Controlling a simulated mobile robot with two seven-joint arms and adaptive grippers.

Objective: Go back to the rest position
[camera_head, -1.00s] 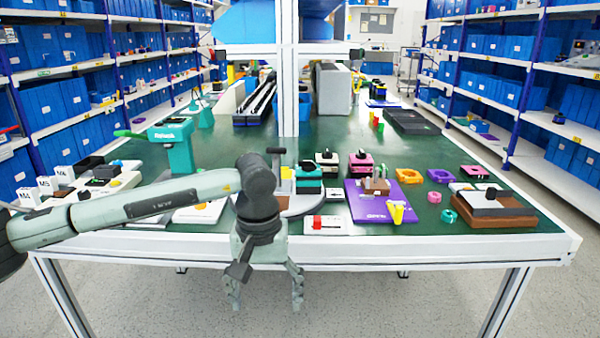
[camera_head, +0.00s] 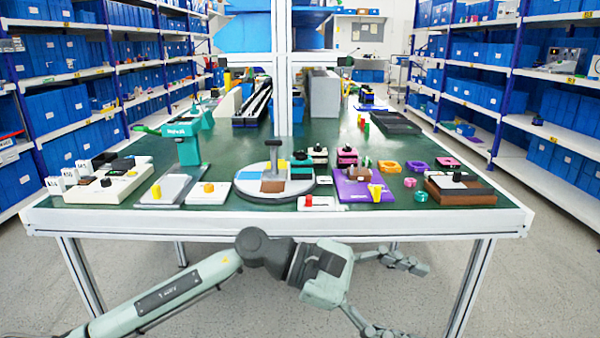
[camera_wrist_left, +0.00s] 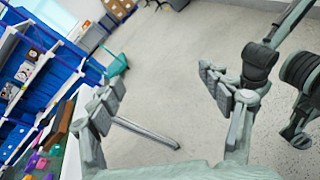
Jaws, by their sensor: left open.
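My left gripper (camera_head: 402,298) hangs below and in front of the table's front edge, fingers spread and pointing right, with nothing between them. In the left wrist view its two fingers (camera_wrist_left: 160,92) stand apart over bare floor. It is clear of the table (camera_head: 270,225) and touches nothing. My right gripper is not in view. On the table, a black knob tops a brown and white box (camera_head: 462,190) at the front right. Black-knobbed blocks, one pink (camera_head: 347,158) and one white and black (camera_head: 319,157), stand near the middle.
A round grey plate (camera_head: 270,195), a purple board (camera_head: 355,191), a teal device (camera_head: 186,140) and white boxes (camera_head: 108,185) line the front of the table. Blue-bin shelves (camera_head: 60,120) flank both sides. The floor before the table is free apart from my arm.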

